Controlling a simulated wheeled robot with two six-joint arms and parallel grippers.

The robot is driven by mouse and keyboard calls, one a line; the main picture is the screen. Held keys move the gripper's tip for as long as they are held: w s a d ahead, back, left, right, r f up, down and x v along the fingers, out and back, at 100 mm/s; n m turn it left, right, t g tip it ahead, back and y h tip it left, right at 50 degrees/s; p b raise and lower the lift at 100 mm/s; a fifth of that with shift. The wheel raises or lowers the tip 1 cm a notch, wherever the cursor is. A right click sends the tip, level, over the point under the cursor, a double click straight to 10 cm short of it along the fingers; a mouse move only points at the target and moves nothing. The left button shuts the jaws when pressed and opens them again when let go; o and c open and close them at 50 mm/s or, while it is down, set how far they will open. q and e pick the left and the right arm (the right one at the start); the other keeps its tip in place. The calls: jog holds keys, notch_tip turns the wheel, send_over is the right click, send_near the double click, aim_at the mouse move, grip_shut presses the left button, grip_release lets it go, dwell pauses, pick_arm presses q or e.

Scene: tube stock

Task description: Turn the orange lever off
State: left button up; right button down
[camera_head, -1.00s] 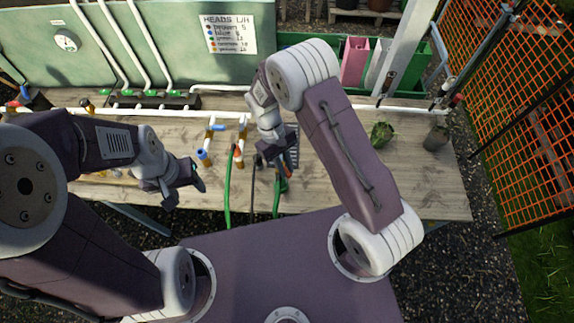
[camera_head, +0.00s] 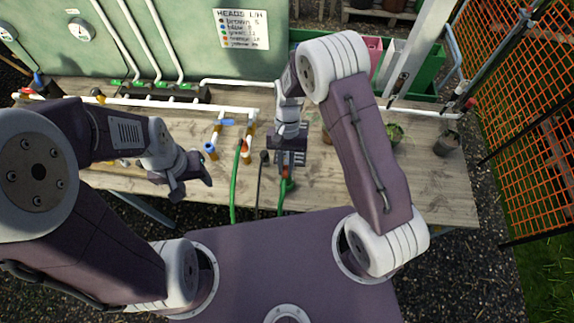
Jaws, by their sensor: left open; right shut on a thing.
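Two taps hang from the white pipe at the bench's middle. The left one has a blue lever (camera_head: 227,122) and blue end. The tap beside it has an orange end (camera_head: 246,154); its orange lever is too small to make out clearly. My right gripper (camera_head: 287,167) is right of this tap, apart from it, shut on a small orange-tipped part (camera_head: 286,173) above a green hose fitting (camera_head: 288,186). The fingers partly hide that part. My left gripper (camera_head: 193,178) is open and empty, left of the taps, over the bench's front.
The wooden bench (camera_head: 440,190) is clear at its right front. Green hoses (camera_head: 234,195) and a dark one (camera_head: 259,180) hang over the front edge. Plant pots (camera_head: 446,146) stand at the right. A sign (camera_head: 242,29) lists head colours on the back panel.

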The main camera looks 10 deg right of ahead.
aim_at(287, 160)
dwell(0.3)
jog(key=c, duration=1.4)
grip_release()
jog(key=shift+o, duration=0.2)
jog(key=a+b+v, duration=0.1)
jog(key=b+v, duration=0.1)
jog(key=v, duration=0.7)
jog(key=shift+d+b, duration=0.4)
jog(key=shift+d, duration=0.1)
